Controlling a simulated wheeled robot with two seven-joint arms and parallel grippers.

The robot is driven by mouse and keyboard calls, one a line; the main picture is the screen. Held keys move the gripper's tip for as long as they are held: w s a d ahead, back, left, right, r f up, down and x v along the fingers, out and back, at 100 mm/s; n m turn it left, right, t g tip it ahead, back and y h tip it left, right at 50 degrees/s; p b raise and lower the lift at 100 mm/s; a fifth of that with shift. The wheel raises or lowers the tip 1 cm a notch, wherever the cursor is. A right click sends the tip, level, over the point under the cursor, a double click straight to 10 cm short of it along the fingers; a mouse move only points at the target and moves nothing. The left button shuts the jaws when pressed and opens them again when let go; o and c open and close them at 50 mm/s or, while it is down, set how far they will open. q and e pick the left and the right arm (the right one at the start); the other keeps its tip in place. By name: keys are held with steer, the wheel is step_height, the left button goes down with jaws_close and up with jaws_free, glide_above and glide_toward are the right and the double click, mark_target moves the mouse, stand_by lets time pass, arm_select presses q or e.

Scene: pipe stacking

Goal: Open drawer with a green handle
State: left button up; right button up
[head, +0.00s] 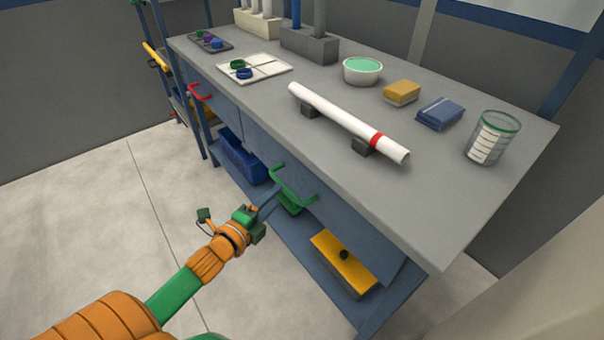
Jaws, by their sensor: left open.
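The green handle (292,188) is on the front of a grey-blue drawer (325,205) under the workbench top. The drawer front looks flush with the bench, as far as this angle shows. My left gripper (270,203) reaches up from the lower left, with its fingertips close to the left end of the green handle. It is open, and I cannot tell whether a finger touches the handle. My right gripper is not in view.
The workbench top (450,215) holds a white pipe with a red band (345,122), a glass beaker (492,138), a bowl (362,70) and two small blocks. The lower shelf holds a blue bin (242,158) and a yellow box (343,262). The floor at left is clear.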

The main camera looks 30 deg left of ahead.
mark_target(285, 186)
arm_select(q)
steer(key=w, duration=0.3)
steer(key=w+f+b, duration=0.1)
steer(key=w, duration=0.1)
steer(key=shift+w, duration=0.15)
steer(key=shift+r, duration=0.1)
jaws_close()
stand_by(1.2)
